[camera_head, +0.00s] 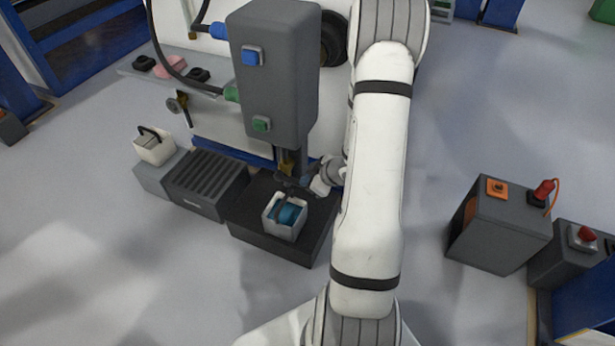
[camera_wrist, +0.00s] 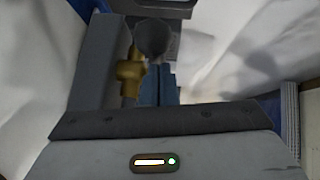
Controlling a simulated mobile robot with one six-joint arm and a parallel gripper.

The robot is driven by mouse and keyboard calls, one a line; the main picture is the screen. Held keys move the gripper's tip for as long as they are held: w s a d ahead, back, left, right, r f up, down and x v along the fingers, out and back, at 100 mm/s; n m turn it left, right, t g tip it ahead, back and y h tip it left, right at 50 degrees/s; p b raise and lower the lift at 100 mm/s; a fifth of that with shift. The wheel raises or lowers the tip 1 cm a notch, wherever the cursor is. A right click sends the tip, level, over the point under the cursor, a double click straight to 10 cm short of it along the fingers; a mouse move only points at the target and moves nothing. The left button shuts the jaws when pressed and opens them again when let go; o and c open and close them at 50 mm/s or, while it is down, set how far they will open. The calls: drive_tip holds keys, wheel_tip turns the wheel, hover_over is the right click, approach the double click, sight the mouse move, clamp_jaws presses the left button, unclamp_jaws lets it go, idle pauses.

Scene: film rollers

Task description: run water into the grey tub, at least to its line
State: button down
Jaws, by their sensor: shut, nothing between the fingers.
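A pale grey, open-topped tub (camera_head: 272,222) stands upright on a black stand, with something blue inside; I cannot tell whether it is water, and no line shows. Above it hangs a dark grey column (camera_head: 275,95) with a blue button (camera_head: 251,55) and a green button (camera_head: 262,124). A brass tap (camera_head: 286,162) sits under the column; brass fitting also shows in the wrist view (camera_wrist: 130,72), beside a dark round part (camera_wrist: 153,38). My gripper (camera_head: 290,182) is by the tap, above the tub's back edge. Its fingers (camera_wrist: 158,86) are shut and empty. Contact with the tap is unclear.
The black stand (camera_head: 262,245) adjoins a dark ribbed box (camera_head: 205,182). A second pale tub with a black handle (camera_head: 152,150) stands at left on a grey block. The floor in front is clear.

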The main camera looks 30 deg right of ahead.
drive_tip(key=w+a+r+p+v, duration=0.1)
drive_tip(key=p+v, duration=0.5)
drive_tip(key=v, duration=0.6)
drive_tip(key=shift+s+r, duration=0.2)
drive_tip(key=shift+r, duration=0.1)
wheel_tip(320, 180, up, 23)
drive_tip(key=w+m+g+h+p, duration=0.15)
drive_tip(key=m+h+p, duration=0.25)
drive_tip(key=h+p, duration=0.5)
drive_tip(key=s+a+r+m+g+y+p, duration=0.1)
drive_tip(key=s+a+r+m+y+p, duration=0.1)
drive_tip(key=s+a+r+p, duration=0.4)
drive_tip(key=s+a+r+m+g+y+p, duration=0.2)
drive_tip(key=s+a+r+p, duration=0.4)
drive_tip(key=a+r, duration=0.5)
wheel_tip(320, 180, up, 4)
drive_tip(key=shift+s+a+f+m+y, duration=0.2)
drive_tip(key=shift+s+a+m+y, duration=0.15)
drive_tip(key=shift+s+y, duration=0.25)
